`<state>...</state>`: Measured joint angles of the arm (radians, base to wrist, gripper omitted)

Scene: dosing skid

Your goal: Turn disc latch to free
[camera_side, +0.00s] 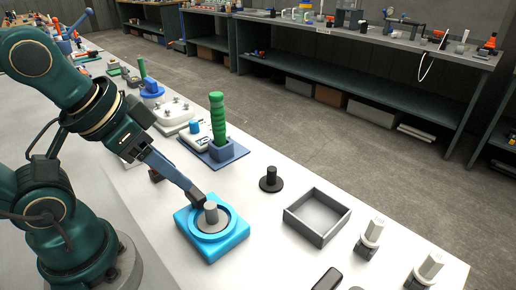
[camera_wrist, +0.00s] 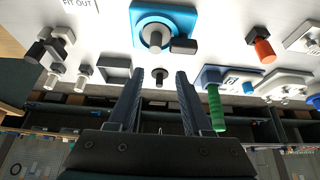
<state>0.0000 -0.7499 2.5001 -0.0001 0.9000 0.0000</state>
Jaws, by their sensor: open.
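The disc latch is a bright blue square base (camera_side: 236,240) with a round grey hub (camera_side: 211,214) standing in a ring. In the wrist view its blue base (camera_wrist: 137,13) is at the top middle, and a dark grey block (camera_wrist: 184,46) sticks out at its lower right edge. My gripper (camera_side: 186,186) reaches down to the latch's upper left side in the side view, its tips close to the dark block. In the wrist view my gripper (camera_wrist: 161,72) is open with nothing held between its fingers. I cannot tell whether a finger touches the block.
A black knob on a disc (camera_side: 271,181) and an open grey tray (camera_side: 346,218) stand right of the latch. A green handle (camera_side: 217,118) rises from a blue holder behind it. Hexagonal pale-topped posts (camera_side: 373,232) stand at the lower right. Bare white table lies between these.

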